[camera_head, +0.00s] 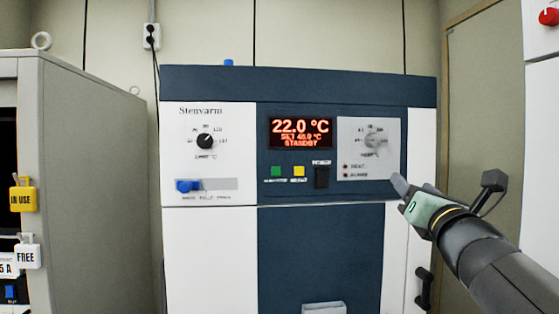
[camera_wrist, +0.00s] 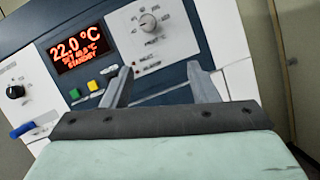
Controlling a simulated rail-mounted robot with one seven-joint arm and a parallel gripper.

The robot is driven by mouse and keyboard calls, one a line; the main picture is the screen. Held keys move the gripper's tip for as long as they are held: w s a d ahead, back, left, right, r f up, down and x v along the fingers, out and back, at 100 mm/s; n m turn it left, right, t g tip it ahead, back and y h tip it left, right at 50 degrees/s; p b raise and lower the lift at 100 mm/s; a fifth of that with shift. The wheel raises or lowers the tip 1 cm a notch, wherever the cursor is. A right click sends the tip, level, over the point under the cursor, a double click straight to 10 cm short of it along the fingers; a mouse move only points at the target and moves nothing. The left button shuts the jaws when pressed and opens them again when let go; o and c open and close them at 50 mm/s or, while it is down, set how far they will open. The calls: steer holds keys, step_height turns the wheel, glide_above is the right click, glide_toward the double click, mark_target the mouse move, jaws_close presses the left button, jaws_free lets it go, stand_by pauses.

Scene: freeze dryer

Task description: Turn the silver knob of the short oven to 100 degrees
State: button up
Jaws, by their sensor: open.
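The pointer's exact setting is too small to read. The display (camera_head: 301,132) reads 22.0 °C, SET 40.0 °C, STANDBY. My gripper (camera_head: 398,190) is at the lower right of the knob, apart from it. In the wrist view its two fingers (camera_wrist: 160,85) are spread with nothing between them, and the knob lies beyond them.
A black knob (camera_head: 204,141) and a blue lever (camera_head: 188,186) are on the left panel. Green (camera_head: 276,171) and yellow (camera_head: 299,171) buttons and a black switch (camera_head: 322,176) sit below the display. A grey cabinet (camera_head: 95,180) stands left. A black handle (camera_head: 423,288) is low right.

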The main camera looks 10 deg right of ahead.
steer(key=r+n+y, duration=0.1)
steer(key=n, duration=0.1)
steer(key=p, duration=0.6)
glide_toward(375, 143)
steer(key=shift+t, duration=0.3)
steer(key=x, duration=0.8)
steer(key=shift+w+f, duration=0.15)
steer(key=shift+w, duration=0.25)
steer(key=c, duration=1)
